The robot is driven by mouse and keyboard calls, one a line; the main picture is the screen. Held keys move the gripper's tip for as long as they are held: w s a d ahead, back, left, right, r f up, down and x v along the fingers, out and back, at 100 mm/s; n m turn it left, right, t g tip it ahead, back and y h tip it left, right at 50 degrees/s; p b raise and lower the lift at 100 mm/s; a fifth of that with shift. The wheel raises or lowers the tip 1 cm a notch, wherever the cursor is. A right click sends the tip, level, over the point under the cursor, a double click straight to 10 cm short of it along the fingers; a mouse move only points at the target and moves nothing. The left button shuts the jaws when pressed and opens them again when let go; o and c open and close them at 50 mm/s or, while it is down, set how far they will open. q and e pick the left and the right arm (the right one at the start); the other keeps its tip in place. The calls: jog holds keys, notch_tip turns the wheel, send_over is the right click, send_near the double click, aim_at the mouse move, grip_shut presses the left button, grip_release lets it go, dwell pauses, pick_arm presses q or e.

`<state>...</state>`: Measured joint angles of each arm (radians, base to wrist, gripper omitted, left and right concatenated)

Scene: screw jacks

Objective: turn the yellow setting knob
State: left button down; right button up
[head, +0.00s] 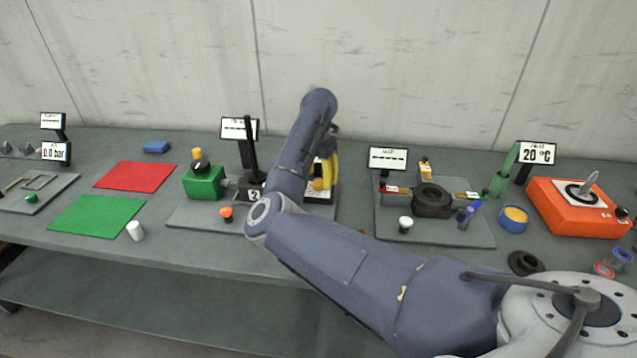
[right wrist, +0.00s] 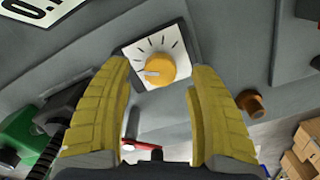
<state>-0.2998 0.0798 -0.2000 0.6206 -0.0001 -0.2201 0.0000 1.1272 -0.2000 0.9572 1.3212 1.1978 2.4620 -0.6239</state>
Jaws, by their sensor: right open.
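The yellow setting knob (right wrist: 160,70) sits on a white square dial plate (right wrist: 176,38) with black tick marks. A pale mark on the knob points to the left in the right wrist view. My right gripper (right wrist: 159,74) is open, with one yellow finger on each side of the knob in that view and a gap on both sides. In the head view my right arm hides most of the dial; the knob (head: 318,185) shows just beside the yellow gripper (head: 328,172). My left gripper is not in view.
A green block with a black knob (head: 203,182) and a black post (head: 250,148) stand left of my arm. A grey plate with a black ring-shaped part (head: 432,200) is to the right. An orange box (head: 575,210) stands far right. Red (head: 135,177) and green (head: 97,216) mats lie left.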

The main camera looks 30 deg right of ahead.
jog(key=shift+f, duration=1.05)
grip_shut()
